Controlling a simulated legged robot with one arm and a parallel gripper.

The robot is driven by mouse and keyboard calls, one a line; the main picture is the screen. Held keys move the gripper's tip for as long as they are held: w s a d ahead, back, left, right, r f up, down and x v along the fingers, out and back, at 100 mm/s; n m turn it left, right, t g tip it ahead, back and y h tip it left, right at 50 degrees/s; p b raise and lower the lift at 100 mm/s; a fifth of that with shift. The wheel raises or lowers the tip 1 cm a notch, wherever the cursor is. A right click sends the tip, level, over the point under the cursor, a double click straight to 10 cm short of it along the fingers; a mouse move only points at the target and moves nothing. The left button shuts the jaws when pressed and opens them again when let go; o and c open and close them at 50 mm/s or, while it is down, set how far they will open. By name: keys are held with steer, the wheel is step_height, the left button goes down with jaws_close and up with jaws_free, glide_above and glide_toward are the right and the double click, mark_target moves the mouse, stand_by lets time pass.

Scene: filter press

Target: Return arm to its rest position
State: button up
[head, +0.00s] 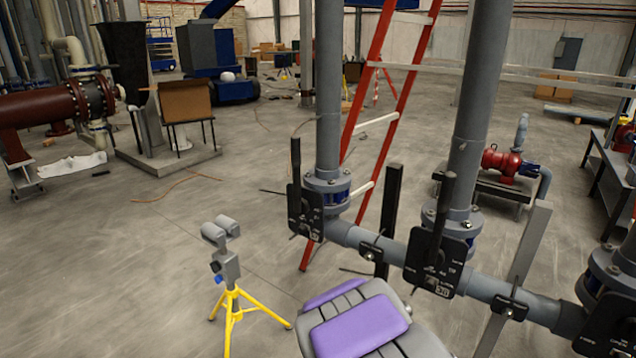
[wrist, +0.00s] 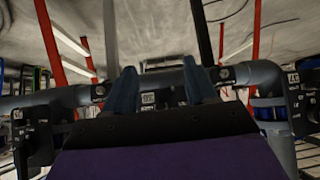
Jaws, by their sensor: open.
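My gripper (wrist: 158,72) shows in the wrist view with its two blue-grey fingers spread apart and nothing between them. A horizontal grey pipe (wrist: 60,98) runs across behind the fingers; I cannot tell the exact distance. In the head view, my grey arm part with purple panels (head: 362,326) is at the bottom centre, in front of the pipework. The fingers cannot be made out there.
Grey vertical pipes with black-handled valves (head: 305,208) (head: 437,258) stand close to my arm at centre and right. A red ladder (head: 368,85) leans behind them. A yellow tripod (head: 235,305) stands left of my arm. The floor (head: 130,260) further left is clear.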

steer(key=s+a+r+n+g+y, duration=0.2)
steer(key=s+a+r+g+y, duration=0.15)
steer(key=s, duration=0.35)
steer(key=s+a+r+n+g+y, duration=0.1)
steer(key=s+a+r+g+y, duration=0.1)
steer(key=s+a+r, duration=0.45)
steer(key=s+d+r+n+g, duration=0.1)
steer(key=s+d+r+g, duration=0.1)
steer(key=s, duration=0.8)
steer(key=s+d+r+n+g, duration=0.2)
steer(key=s+d+r, duration=0.2)
steer(key=s, duration=0.6)
steer(key=shift+s+d+h, duration=0.25)
steer(key=shift+d+h, duration=0.2)
